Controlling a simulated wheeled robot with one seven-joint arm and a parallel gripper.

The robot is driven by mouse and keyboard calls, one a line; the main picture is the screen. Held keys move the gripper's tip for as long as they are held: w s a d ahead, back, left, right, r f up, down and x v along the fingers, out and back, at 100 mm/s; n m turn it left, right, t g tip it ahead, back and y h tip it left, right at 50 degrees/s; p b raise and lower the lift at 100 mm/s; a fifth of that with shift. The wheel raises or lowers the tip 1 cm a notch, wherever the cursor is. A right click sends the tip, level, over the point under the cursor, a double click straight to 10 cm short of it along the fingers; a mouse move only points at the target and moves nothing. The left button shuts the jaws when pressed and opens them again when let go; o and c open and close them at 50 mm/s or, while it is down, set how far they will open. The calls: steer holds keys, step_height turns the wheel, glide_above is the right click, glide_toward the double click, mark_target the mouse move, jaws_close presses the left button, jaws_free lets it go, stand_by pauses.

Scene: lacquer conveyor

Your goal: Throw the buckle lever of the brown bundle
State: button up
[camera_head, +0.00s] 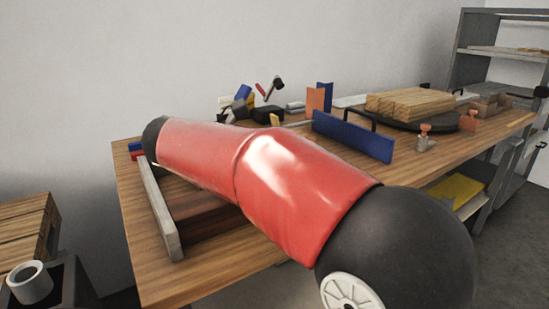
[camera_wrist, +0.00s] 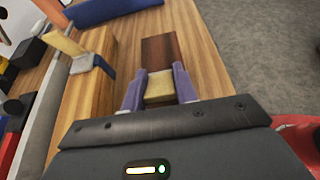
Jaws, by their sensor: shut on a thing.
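In the wrist view my gripper (camera_wrist: 159,87) has its two purple fingers closed on the sides of a small cream block (camera_wrist: 160,88). A dark brown wooden piece (camera_wrist: 160,50) lies just beyond the block; I cannot tell whether they are joined. Left of the fingers is a lighter brown wooden piece (camera_wrist: 97,92), with a cream strip (camera_wrist: 60,40) and a small blue part near its far end. I cannot tell for sure which part is the buckle lever. In the head view dark reddish-brown wood (camera_head: 205,210) shows partly behind my red arm, which hides my gripper.
A grey rail (camera_head: 160,208) stands along the table's left end. A blue upright panel (camera_head: 352,136), a light wooden stack (camera_head: 410,102) on a dark disc and small clamps (camera_head: 425,138) occupy the right side. Several small tools stand at the back. The table front (camera_head: 230,275) is bare.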

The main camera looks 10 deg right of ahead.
steer(key=shift+a+f+h, duration=0.15)
steer(key=shift+h, duration=0.35)
steer(key=shift+t, duration=0.3)
steer(key=shift+f, duration=0.1)
steer(key=o, duration=1)
steer(key=v, duration=0.8)
steer(key=shift+f, duration=0.1)
